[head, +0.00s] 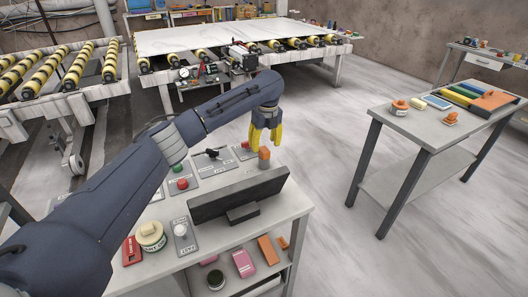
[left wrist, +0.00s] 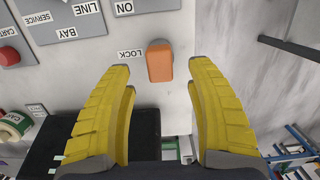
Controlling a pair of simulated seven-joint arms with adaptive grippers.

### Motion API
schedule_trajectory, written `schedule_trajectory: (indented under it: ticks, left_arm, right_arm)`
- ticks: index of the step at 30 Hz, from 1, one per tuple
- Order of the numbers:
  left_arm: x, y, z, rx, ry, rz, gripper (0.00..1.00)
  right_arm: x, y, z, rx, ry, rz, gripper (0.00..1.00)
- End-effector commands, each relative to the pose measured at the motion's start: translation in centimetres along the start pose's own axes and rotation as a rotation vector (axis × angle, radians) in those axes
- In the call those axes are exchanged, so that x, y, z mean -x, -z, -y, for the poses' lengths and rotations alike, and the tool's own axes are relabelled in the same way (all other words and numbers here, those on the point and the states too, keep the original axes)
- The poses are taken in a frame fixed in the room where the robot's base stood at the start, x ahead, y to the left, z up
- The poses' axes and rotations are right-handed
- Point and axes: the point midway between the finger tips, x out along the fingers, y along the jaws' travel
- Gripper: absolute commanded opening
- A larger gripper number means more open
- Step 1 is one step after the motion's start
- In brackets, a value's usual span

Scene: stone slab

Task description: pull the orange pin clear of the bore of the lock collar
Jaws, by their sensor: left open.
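The orange pin (head: 264,152) stands upright near the right back corner of the console's top in the head view. In the left wrist view the pin (left wrist: 160,65) shows as an orange block beside a LOCK label (left wrist: 130,54). A small grey edge of the lock collar (left wrist: 158,42) shows at its far side; the bore is hidden by the pin. My left gripper (head: 264,142) is open, pointing down just above the pin. In the left wrist view its yellow fingers (left wrist: 159,68) lie on either side of the pin, with clear gaps. My right gripper is not in view.
A black screen (head: 238,196) stands on the console in front of the pin. Labelled panels with a red button (head: 183,184) and a black lever (head: 212,153) lie to the left. Open floor separates the console from a side table (head: 405,122) at right.

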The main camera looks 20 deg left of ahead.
Motion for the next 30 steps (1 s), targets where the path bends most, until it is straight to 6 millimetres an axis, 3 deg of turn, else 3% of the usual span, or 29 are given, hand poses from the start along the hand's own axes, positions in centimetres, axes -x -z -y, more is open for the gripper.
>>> schedule_trajectory:
  ticks: [10, 26, 30]
  left_arm:
    - [-3.6, 0.0, 0.0, 0.001, 0.0, -0.001, 0.56]
    - [-4.3, 0.0, 0.0, 0.001, 0.001, 0.0, 0.57]
    - [-4.3, 0.0, 0.0, 0.001, 0.0, 0.0, 0.41]
  right_arm:
    - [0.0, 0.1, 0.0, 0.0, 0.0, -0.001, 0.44]
    - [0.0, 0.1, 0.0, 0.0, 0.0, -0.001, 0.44]
    - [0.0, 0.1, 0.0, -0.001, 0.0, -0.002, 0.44]
